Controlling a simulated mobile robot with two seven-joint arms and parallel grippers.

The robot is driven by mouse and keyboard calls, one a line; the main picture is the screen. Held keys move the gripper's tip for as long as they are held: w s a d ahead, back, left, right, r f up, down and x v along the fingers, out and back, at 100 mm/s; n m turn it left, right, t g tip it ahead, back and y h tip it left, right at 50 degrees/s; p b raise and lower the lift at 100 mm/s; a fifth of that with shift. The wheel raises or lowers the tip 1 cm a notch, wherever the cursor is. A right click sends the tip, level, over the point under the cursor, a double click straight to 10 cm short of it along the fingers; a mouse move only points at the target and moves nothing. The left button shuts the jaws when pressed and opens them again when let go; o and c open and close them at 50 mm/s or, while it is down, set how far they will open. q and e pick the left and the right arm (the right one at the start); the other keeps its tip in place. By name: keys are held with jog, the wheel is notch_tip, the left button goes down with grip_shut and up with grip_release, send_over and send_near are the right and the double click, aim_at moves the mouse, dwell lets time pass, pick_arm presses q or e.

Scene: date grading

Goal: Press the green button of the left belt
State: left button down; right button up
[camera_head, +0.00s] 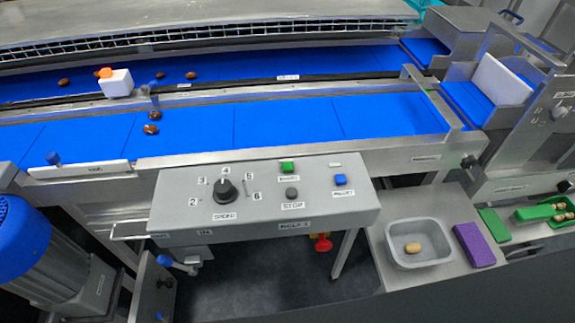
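A grey control panel (265,213) stands in front of the blue belts. Its green button (287,167) is on the panel's upper middle, above a small label. A dark stop button (291,193) sits below it and a blue button (340,180) to its right. A black rotary knob (225,190) with a numbered scale is on the left. The near blue belt (285,122) carries dates (151,129) at its left part. Neither of my grippers shows in the head view.
The far blue belt (230,68) carries several dates. A grey tray (418,232) holding one light brown item and a purple block (474,244) sit on a metal shelf at the lower right. A blue motor (22,235) is at the lower left. The space above the panel is clear.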

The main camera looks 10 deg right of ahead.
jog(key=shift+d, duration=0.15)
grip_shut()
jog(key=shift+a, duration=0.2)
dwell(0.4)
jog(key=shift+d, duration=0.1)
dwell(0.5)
